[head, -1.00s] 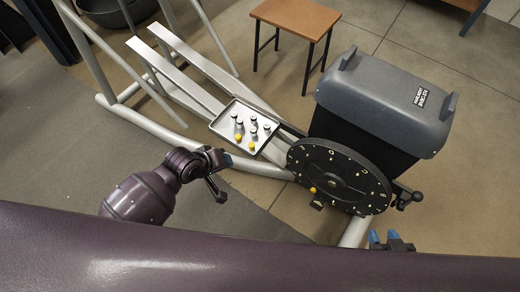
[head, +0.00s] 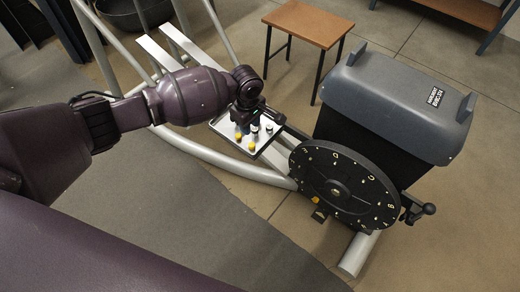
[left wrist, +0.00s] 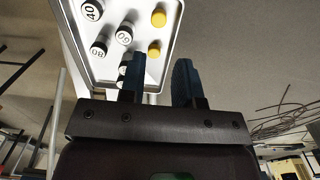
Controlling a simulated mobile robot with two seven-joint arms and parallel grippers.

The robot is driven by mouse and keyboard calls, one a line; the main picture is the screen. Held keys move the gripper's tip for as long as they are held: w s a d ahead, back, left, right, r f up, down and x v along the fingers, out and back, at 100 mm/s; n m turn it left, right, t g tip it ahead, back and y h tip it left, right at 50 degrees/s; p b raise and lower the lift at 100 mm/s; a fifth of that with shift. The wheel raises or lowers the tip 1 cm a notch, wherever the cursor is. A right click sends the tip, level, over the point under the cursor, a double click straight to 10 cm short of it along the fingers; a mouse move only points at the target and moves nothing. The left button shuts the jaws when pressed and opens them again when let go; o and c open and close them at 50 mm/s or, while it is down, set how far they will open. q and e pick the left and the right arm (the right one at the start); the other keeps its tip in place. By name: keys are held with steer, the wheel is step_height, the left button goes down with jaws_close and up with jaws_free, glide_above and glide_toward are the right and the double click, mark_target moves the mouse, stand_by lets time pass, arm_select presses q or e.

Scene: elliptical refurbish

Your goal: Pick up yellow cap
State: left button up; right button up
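Two yellow caps lie in a metal tray (head: 231,143): one yellow cap (head: 252,146) near the front edge, the other yellow cap (head: 239,134) further left. In the left wrist view, one yellow cap (left wrist: 158,17) and the other yellow cap (left wrist: 154,48) sit at the right side of the tray. Several black caps with white numbered tops (left wrist: 124,34) share the tray. My left gripper (head: 246,120) is over the tray and hides part of it. In the left wrist view, its two blue fingers (left wrist: 161,73) are apart with nothing between them. My right gripper is out of view.
The tray rests on the grey frame (head: 240,167) of the elliptical machine. A black numbered wheel (head: 343,190) and a large grey-topped housing (head: 400,95) stand to its right. A small wooden-topped stool (head: 306,25) stands behind. Floor at the front is clear.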

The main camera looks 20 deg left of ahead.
arm_select(q)
steer(key=b, duration=0.2)
glide_above(251, 144)
step_height(251, 144, down, 5)
steer(key=shift+a+r, duration=0.1)
steer(key=shift+r, duration=0.05)
steer(key=shift+f, duration=0.45)
steer(key=shift+f+b, duration=0.45)
steer(key=shift+b, duration=0.05)
steer(key=f+b, duration=0.2)
steer(key=f, duration=0.1)
steer(key=shift+s+f, duration=0.2)
steer(key=shift+f, duration=0.45)
steer(key=shift+w, duration=0.15)
steer(key=shift+r, duration=0.2)
jaws_close()
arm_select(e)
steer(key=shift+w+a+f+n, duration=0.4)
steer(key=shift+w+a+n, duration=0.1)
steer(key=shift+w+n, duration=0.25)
